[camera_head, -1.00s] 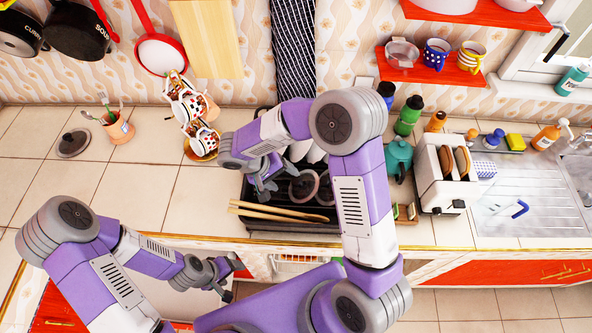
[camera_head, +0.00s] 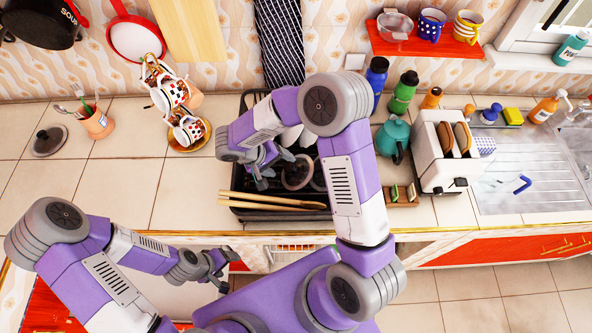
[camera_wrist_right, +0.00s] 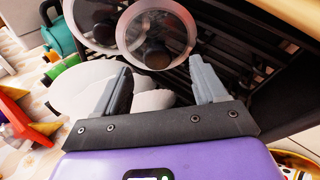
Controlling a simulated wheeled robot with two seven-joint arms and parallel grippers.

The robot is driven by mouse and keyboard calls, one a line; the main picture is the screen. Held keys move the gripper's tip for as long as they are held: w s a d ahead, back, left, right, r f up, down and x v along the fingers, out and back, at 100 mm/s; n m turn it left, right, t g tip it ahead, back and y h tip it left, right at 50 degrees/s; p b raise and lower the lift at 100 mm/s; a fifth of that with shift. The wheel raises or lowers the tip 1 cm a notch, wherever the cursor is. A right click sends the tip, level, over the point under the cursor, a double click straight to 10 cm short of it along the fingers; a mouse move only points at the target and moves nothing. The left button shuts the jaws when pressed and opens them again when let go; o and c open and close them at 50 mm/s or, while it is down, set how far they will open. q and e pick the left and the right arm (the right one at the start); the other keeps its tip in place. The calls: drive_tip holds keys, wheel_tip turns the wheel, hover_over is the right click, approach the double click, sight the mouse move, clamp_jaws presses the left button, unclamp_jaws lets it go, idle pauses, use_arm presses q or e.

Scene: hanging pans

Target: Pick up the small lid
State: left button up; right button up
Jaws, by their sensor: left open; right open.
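Two round lids with clear centres, pale rims and dark knobs rest in the black rack; the nearer lid (camera_wrist_right: 158,32) and the other lid (camera_wrist_right: 96,18) show in the right wrist view. One lid (camera_head: 297,173) also shows in the head view. I cannot tell which is the small one by size. My right gripper (camera_head: 268,172) is open and empty, just left of that lid; in the wrist view its fingertips (camera_wrist_right: 162,75) point toward the nearer lid, apart from it. Another lid (camera_head: 48,141), grey with a dark knob, lies far left on the counter. My left gripper (camera_head: 222,268) is open and empty, low before the counter.
Wooden utensils (camera_head: 270,201) lie across the front of the black rack (camera_head: 250,215). A teal kettle (camera_head: 393,138) and a toaster (camera_head: 445,150) stand to the right. A cup stand (camera_head: 188,128) is left of my right gripper. The counter's left side is mostly clear.

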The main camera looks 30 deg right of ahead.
sight(288, 166)
drive_tip(key=x, duration=0.4)
drive_tip(key=shift+w+d, duration=0.25)
drive_tip(key=c, duration=1.3)
